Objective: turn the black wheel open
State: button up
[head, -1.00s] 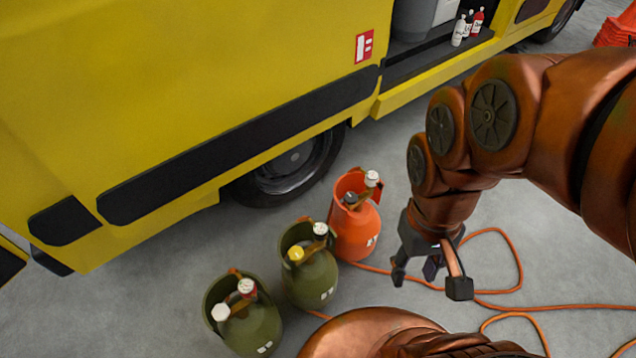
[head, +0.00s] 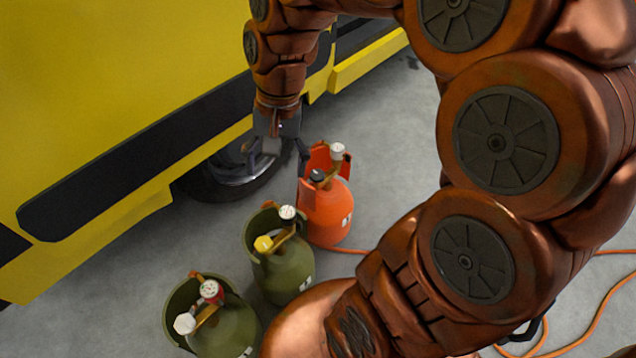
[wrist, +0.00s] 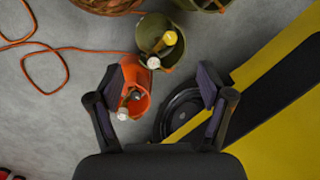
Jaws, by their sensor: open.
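The black wheel (head: 317,176) is a small dark knob on the valve of the orange cylinder (head: 328,215), beside a white-faced gauge (head: 337,149). In the wrist view the black wheel (wrist: 136,95) shows near the left finger. My gripper (head: 277,158) is open and empty, pointing down. In the head view it appears up and left of the orange cylinder, in front of the van's tyre. In the wrist view the orange cylinder (wrist: 137,77) lies below my gripper (wrist: 160,84), partly hidden by the left finger. The wheel is apart from both fingers.
A green cylinder (head: 285,275) with a yellow wheel (head: 263,243) stands close to the orange one. Another green cylinder (head: 228,332) with a white wheel is nearer. The yellow van (head: 100,90) rises behind. An orange hose (head: 600,310) lies on the grey floor.

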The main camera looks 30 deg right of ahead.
jog(key=w+d+f+m+y+b, duration=0.1)
jog(key=w+d+f+m+b, duration=0.3)
jog(key=w+f+b, duration=0.35)
jog(key=m+t+b, duration=0.3)
jog(key=m+b, duration=1.1)
jog(key=b, duration=0.1)
send_near(317, 173)
jog(key=f, duration=0.2)
jog(key=shift+y, duration=0.4)
jog(key=b+x, duration=0.2)
jog(key=x, duration=0.5)
jog(key=shift+b, duration=0.35)
jog(key=c, duration=1.2)
